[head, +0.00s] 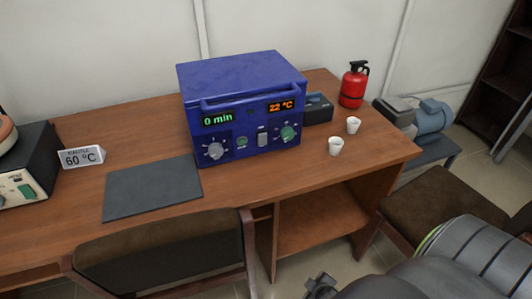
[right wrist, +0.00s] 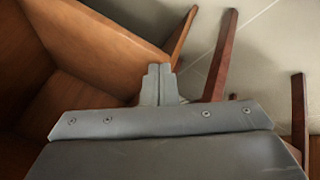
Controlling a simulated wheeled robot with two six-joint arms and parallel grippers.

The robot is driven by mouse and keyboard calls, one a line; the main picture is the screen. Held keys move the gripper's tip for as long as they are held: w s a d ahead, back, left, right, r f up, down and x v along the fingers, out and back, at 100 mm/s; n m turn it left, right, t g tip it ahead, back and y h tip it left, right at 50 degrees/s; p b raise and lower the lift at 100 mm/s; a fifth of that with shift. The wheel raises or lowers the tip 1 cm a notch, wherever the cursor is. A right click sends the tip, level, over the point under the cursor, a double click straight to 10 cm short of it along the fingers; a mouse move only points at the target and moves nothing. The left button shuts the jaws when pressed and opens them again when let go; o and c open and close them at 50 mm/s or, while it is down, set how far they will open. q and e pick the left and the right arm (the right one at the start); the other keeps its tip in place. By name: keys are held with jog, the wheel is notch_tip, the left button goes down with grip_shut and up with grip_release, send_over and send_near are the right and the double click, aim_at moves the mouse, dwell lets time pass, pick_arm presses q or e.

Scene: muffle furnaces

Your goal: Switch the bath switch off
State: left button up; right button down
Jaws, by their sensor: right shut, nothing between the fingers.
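A blue box-shaped unit (head: 240,100) stands on the desk in the head view, with displays reading "0 min" and "22 °C". I see no label calling it a bath. Its front has a grey rocker switch (head: 262,136) between a small green round part (head: 242,142) and a right knob (head: 288,134); a larger knob (head: 215,151) is at the left. The rocker's position is too small to tell. My right gripper (head: 322,286) is low at the bottom edge, well below and away from the unit. In the right wrist view its fingers (right wrist: 158,84) are together and empty. My left gripper is not in view.
A device with a green switch (head: 27,191) is at the left, beside a "MANTLE 60 °C" card (head: 82,156). A dark mat (head: 152,188) lies before the unit. Two white cups (head: 335,146) and a red extinguisher (head: 353,85) are right. Chairs (head: 165,255) stand before the desk (head: 230,190).

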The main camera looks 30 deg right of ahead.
aim_at(263, 138)
jog(key=w+d+r+n+t+h+b, duration=0.25)
jog(key=w+r+t+b, duration=0.2)
jog(key=w+r, duration=0.95)
jog(key=r+n+t, duration=0.1)
jog(key=r+t, duration=0.1)
jog(key=r, duration=0.4)
jog(key=w+r+n+t+h+b, duration=0.1)
jog(key=r+n+t, duration=0.1)
jog(key=r, duration=0.5)
jog(key=a+r+n+t+b, duration=0.1)
jog(key=r+t, duration=0.1)
jog(key=r, duration=0.4)
jog(key=shift+w+a+r+h, duration=0.1)
jog(key=shift+w+r+h, duration=0.15)
jog(key=shift+r, duration=0.1)
jog(key=w+a+r+n+t+y, duration=0.1)
jog(key=n, duration=0.1)
jog(key=w+a+r+n+t+y, duration=0.1)
jog(key=n, duration=0.2)
jog(key=shift+w+a, duration=0.1)
jog(key=shift+w, duration=0.3)
jog(key=p+x, duration=0.1)
jog(key=x, duration=1.3)
jog(key=shift+a+r, duration=0.1)
jog(key=shift+r, duration=0.05)
